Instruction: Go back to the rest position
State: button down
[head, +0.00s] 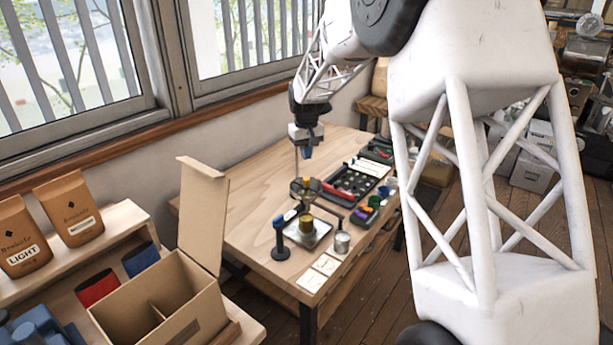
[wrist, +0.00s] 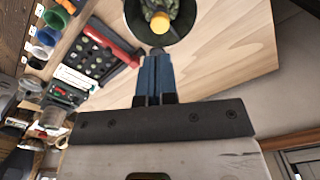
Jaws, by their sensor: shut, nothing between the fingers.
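My gripper (head: 306,152) hangs over the wooden table (head: 247,187), well above its top, at the end of my white arm. In the wrist view my gripper (wrist: 155,60) has its two blue fingers together with nothing between them. Just beyond the fingertips in that view is a dark round thing with a yellow knob (wrist: 160,22); the picture does not show whether they touch. In the head view a round stand (head: 305,188) is below my gripper.
On the table are a brass cup (head: 306,222) on a square plate, a metal cup (head: 342,242), a blue-handled tool (head: 280,238) and a black tray (head: 350,182). An open cardboard box (head: 170,290) and coffee bags (head: 70,208) are at left. Windows stand behind the table.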

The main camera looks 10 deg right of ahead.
jog(key=s+d+r+m, duration=0.1)
jog(key=s+r, duration=0.3)
jog(key=s, duration=0.5)
jog(key=s+d+r+t, duration=0.1)
jog(key=s+r, duration=0.2)
jog(key=s, duration=0.5)
jog(key=s+d+r+m, duration=0.1)
jog(key=s+r, duration=0.3)
jog(key=s, duration=0.5)
jog(key=s+d+f, duration=0.1)
jog(key=s+f, duration=0.1)
jog(key=s, duration=1.2)
jog(key=s+d+f+m+t, duration=0.1)
jog(key=s+f, duration=0.1)
jog(key=s, duration=1.2)
jog(key=shift+d+t, duration=0.15)
jog(key=shift+t, duration=0.15)
